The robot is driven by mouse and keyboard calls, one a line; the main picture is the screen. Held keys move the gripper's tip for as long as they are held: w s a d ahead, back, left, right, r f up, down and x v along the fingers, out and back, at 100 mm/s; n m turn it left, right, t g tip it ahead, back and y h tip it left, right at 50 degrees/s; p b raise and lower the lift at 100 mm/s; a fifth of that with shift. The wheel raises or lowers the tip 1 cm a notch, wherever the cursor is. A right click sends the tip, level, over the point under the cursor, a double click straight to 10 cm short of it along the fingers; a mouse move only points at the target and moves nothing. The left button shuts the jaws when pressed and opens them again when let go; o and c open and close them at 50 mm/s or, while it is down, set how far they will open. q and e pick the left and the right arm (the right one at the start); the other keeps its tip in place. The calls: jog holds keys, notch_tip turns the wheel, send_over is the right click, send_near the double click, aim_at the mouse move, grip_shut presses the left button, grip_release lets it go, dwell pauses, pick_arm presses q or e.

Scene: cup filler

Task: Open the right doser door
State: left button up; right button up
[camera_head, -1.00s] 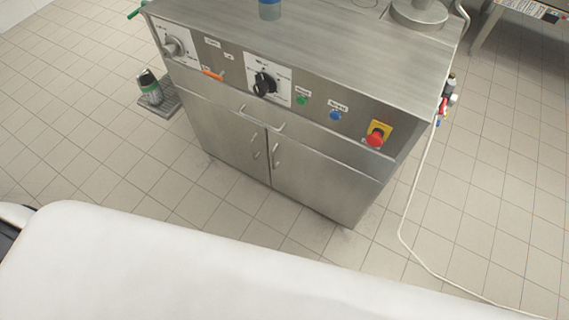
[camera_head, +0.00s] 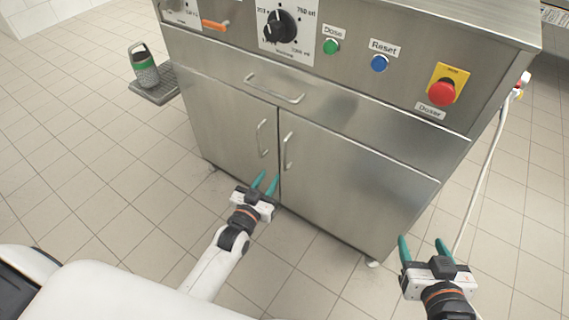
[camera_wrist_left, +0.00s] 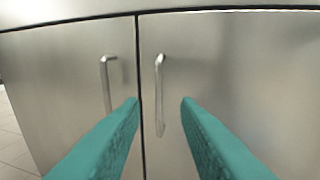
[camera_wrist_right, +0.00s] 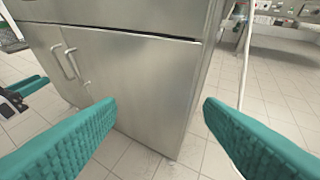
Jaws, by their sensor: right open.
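The right doser door (camera_head: 345,185) is a steel panel, shut, on the lower front of the steel cabinet. Its handle (camera_head: 287,150) is a vertical bar near the door's left edge; it also shows in the left wrist view (camera_wrist_left: 159,95), between my open teal fingers. My left gripper (camera_head: 265,184) is open and empty, in front of the doors and below the handles in the head view. My right gripper (camera_head: 424,246) is open and empty, to the right of the door and apart from it. The right wrist view shows the right door (camera_wrist_right: 130,85) beyond its fingers.
The left door (camera_head: 225,125) with its own handle (camera_head: 262,138) is shut beside it. A drawer handle (camera_head: 273,90) sticks out above. A side tray (camera_head: 155,91) holds a green-banded canister (camera_head: 144,68). A white cable (camera_head: 481,175) hangs at the right. The tiled floor in front is free.

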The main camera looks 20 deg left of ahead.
aim_at(284, 149)
pick_arm(q)
jog(key=w, duration=0.2)
jog(key=w+b, duration=0.1)
jog(key=w, duration=0.1)
jog(key=w+b, duration=0.1)
jog(key=w, duration=0.2)
jog(key=shift+d+r, duration=0.2)
jog(key=shift+r, duration=0.15)
jog(key=w+b, duration=0.1)
jog(key=w, duration=0.3)
jog(key=shift+w+d, duration=0.15)
jog(key=shift+w, duration=0.25)
jog(key=shift+w+b, duration=0.25)
jog(key=shift+b, duration=0.05)
pick_arm(e)
notch_tip(284, 149, up, 14)
jog(key=a+t+y, duration=0.2)
jog(key=t+y, duration=0.1)
jog(key=t, duration=0.6)
jog(key=shift+w+t, duration=0.25)
jog(key=shift+t, duration=0.15)
jog(key=shift+a+f, duration=0.1)
pick_arm(q)
grip_shut()
